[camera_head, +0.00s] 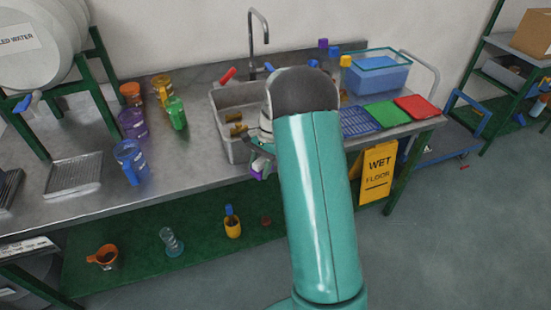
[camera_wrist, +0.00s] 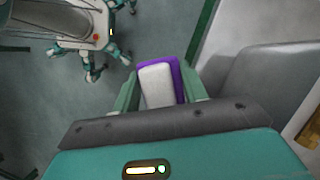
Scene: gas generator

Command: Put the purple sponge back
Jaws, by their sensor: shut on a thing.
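The purple sponge (camera_wrist: 176,66), with a white layer on one face, is held between the two fingers of my gripper (camera_wrist: 161,92) in the wrist view. My gripper is shut on it. In the head view a small bit of purple (camera_head: 257,173) shows at my gripper (camera_head: 261,163), which hangs beyond the front edge of the counter, in front of the sink (camera_head: 236,152). My arm hides much of the gripper and part of the sink.
Blue, green (camera_head: 387,115) and red (camera_head: 417,107) mats lie on the counter at right, near a blue tub (camera_head: 376,75). The lower shelf holds several small vessels.

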